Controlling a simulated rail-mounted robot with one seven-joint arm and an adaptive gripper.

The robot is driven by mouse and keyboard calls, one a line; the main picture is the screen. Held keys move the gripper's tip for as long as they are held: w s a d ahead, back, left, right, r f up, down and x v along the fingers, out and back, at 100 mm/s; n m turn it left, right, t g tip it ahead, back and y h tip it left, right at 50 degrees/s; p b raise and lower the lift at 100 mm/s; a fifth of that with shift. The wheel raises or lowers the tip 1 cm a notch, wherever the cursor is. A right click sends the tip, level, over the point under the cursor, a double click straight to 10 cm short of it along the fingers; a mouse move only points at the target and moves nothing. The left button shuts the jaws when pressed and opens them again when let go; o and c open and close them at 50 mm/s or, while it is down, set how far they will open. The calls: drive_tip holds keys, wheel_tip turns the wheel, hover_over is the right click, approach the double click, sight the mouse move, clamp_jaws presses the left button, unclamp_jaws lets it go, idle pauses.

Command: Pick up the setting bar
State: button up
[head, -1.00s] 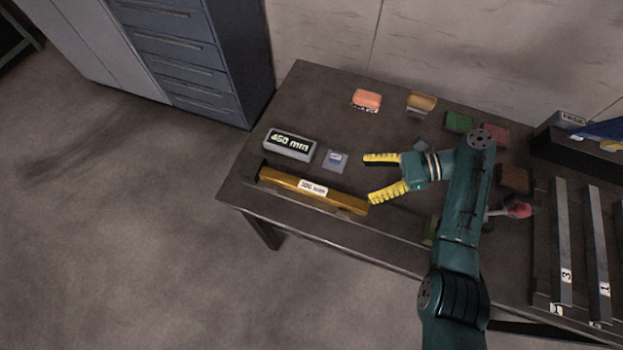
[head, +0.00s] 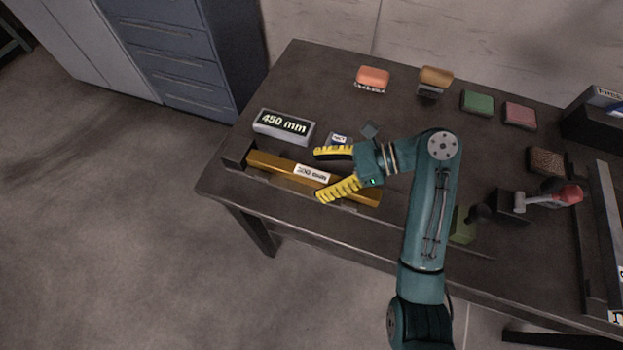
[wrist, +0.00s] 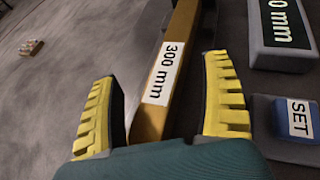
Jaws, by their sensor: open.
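The setting bar is a long yellow-orange bar (head: 272,163) with a white "300 mm" label, lying along the front left of the table in a dark holder. It also shows in the wrist view (wrist: 182,38), running between the fingers. My gripper (head: 318,174) is open, with its yellow ribbed fingertips on either side of the bar around the label in the head view. In the wrist view my gripper (wrist: 165,90) has a gap between each finger and the bar. I cannot tell its exact height over the bar.
A grey display (head: 283,127) reading "450 mm" and a blue SET button (wrist: 294,118) lie just behind the bar. Coloured blocks, including a green one (head: 477,102), line the table's back. A red-tipped tool (head: 550,198) and dark rails stand right. The table's front edge is close.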

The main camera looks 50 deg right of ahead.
drive_tip(key=shift+w+a+f, duration=0.25)
drive_tip(key=shift+w+a, duration=0.1)
drive_tip(key=shift+w, duration=0.05)
drive_tip(key=shift+d, duration=0.1)
drive_tip(key=shift+c, duration=0.4)
clamp_jaws()
drive_tip(key=shift+r, duration=0.1)
